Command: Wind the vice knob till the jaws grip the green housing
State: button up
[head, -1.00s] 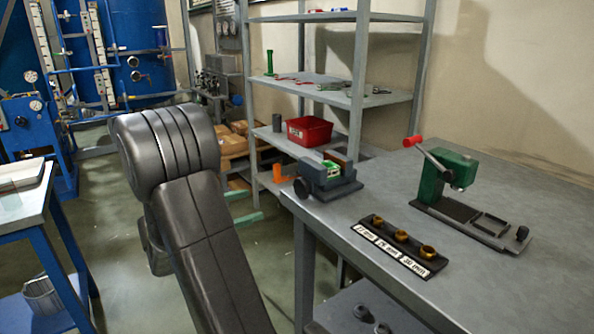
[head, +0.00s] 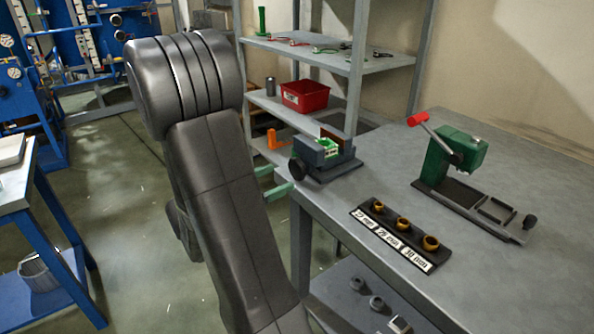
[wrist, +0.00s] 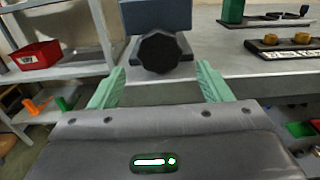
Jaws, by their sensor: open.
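The grey-blue vice (head: 338,168) stands at the near left corner of the workbench. Its black knob (head: 297,170) faces my gripper. The green housing (head: 326,148) sits at the top of the vice between the jaws; whether the jaws touch it I cannot tell. My gripper (head: 283,178) is open, its pale green fingers close to the knob and partly hidden behind my arm. In the wrist view the knob (wrist: 160,53) shows ahead, between the fingertips of my gripper (wrist: 160,68) in the picture. The vice body (wrist: 160,15) is behind it; the housing is out of that view.
A black rack with brass rings (head: 402,240) and a green press with a red-ended lever (head: 455,155) stand on the bench (head: 520,275). A shelf with a red bin (head: 304,97) stands behind the vice. A blue-framed table (head: 35,200) is at left.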

aim_at(294, 172)
jog(key=x, duration=0.7)
jog(key=shift+w, duration=0.1)
jog(key=c, duration=0.9)
jog(key=shift+f+m+b, duration=0.15)
jog(key=shift+m+b, duration=0.15)
jog(key=shift+b, duration=0.3)
